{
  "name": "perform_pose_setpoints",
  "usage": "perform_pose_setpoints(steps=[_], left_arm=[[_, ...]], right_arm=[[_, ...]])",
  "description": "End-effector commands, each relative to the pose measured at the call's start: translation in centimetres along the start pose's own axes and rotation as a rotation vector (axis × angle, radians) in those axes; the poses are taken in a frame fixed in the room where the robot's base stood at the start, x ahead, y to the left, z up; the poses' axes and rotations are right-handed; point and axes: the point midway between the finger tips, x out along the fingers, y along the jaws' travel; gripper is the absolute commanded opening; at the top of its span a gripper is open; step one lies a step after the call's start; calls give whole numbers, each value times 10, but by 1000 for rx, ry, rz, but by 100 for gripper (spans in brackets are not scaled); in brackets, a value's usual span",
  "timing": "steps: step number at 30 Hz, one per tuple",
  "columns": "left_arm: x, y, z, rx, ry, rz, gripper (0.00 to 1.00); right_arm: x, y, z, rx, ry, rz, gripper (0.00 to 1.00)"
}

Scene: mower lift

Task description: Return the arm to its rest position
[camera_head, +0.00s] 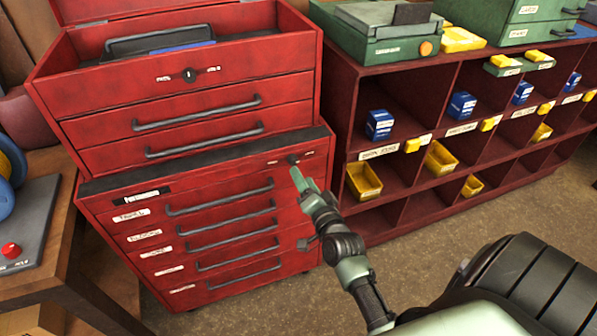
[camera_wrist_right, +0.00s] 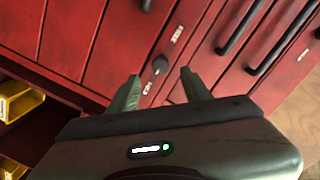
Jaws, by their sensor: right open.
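My right arm reaches in from the bottom right of the head view. Its gripper (camera_head: 297,180) is at the upper right front of the lower red tool chest (camera_head: 120,200). The right wrist view shows its two green fingers (camera_wrist_right: 158,85) spread apart with nothing between them. A dark round knob (camera_wrist_right: 160,65) on the chest front shows just beyond and between the fingertips. I cannot tell whether a finger touches the chest. The knob also shows in the head view (camera_head: 293,160). My left gripper is not in view.
A red upper tool chest (camera_head: 190,90) stands on the lower one. A red shelf unit (camera_head: 345,130) with yellow bins (camera_head: 363,181) and blue boxes (camera_head: 379,125) is to the right. A wooden bench (camera_head: 55,250) stands at the left. Bare floor (camera_head: 230,312) shows in front.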

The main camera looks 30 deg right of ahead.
Motion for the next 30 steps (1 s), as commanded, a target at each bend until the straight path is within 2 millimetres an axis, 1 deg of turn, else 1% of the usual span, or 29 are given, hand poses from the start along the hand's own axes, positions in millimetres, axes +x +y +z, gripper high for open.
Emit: perform_pose_setpoints(steps=[1, 3, 6, 21, 23, 26, 29, 30], left_arm=[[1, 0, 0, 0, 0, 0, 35], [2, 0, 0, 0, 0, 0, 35], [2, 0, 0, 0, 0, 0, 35], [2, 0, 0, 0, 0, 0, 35], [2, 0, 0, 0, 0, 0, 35], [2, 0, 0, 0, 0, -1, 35], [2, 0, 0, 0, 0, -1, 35], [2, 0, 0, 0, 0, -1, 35]], right_arm=[[-7, 1, 1, 0, -1, 1, 49], [-13, 0, 0, 0, 0, 0, 49], [-17, 0, 0, 0, 0, 0, 49], [-17, 0, 0, 0, 0, 0, 49], [-17, 2, 3, -4, -6, 4, 49], [-18, 17, 23, -34, -47, 32, 49], [-24, 49, 66, -103, -139, 87, 49], [-30, 65, 88, -143, -189, 113, 49]])
